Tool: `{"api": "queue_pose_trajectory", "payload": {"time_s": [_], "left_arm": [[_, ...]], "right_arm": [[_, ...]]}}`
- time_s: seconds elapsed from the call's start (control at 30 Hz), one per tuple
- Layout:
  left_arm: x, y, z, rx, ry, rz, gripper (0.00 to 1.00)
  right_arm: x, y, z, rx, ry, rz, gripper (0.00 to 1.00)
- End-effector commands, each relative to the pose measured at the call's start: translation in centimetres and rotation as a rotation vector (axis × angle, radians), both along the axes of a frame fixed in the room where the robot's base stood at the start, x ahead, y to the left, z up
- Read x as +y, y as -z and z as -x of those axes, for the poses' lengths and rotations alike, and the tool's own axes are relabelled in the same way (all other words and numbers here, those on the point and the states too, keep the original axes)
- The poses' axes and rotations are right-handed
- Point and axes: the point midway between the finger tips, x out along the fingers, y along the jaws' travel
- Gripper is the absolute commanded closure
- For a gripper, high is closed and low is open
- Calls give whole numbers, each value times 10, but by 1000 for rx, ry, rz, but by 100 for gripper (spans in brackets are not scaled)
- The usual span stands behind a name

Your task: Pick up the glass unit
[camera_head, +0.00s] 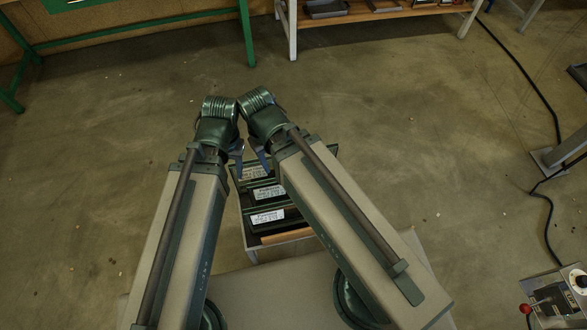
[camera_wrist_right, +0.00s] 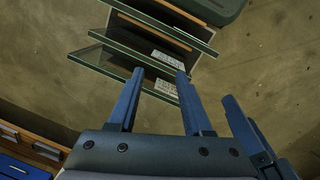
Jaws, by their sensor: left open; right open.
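Several dark glass units with green edges and white labels stand tilted in a row between my arms in the head view; labels show on the nearest unit (camera_head: 267,217), the middle unit (camera_head: 268,192) and the far unit (camera_head: 250,172). My left gripper (camera_head: 237,152) and right gripper (camera_head: 262,158) are close together by the far unit, partly hidden by their own wrists. In the right wrist view my right gripper (camera_wrist_right: 156,88) has its blue fingers apart, with a glass unit (camera_wrist_right: 110,66) just beyond the tips. I cannot tell whether they touch. Blue fingers of my left gripper (camera_wrist_right: 250,130) show beside it.
The units stand on a frame with a wooden strip (camera_head: 286,236). A wooden workbench (camera_head: 390,12) and green-framed table (camera_head: 140,22) stand at the back. A control box (camera_head: 555,298) and black cable (camera_head: 548,215) are at the right. Open floor lies left and right.

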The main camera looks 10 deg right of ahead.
Motion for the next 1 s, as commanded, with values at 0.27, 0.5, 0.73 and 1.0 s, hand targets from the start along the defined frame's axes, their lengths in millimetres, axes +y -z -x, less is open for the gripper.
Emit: {"api": "queue_pose_trajectory", "payload": {"time_s": [0.27, 0.5, 0.73, 1.0], "left_arm": [[0, 26, 0, 0, 0, 0, 41], [0, 73, 0, 0, 0, 0, 41], [0, 100, 0, 0, 0, 0, 41], [0, 106, 0, 0, 0, 0, 41]], "right_arm": [[-4, 27, -30, 19, -198, -25, 43], [-25, 74, -91, 45, -701, -77, 43], [-46, 101, -131, 48, -1077, -104, 43], [-55, 108, -145, 46, -1235, -110, 43]]}}
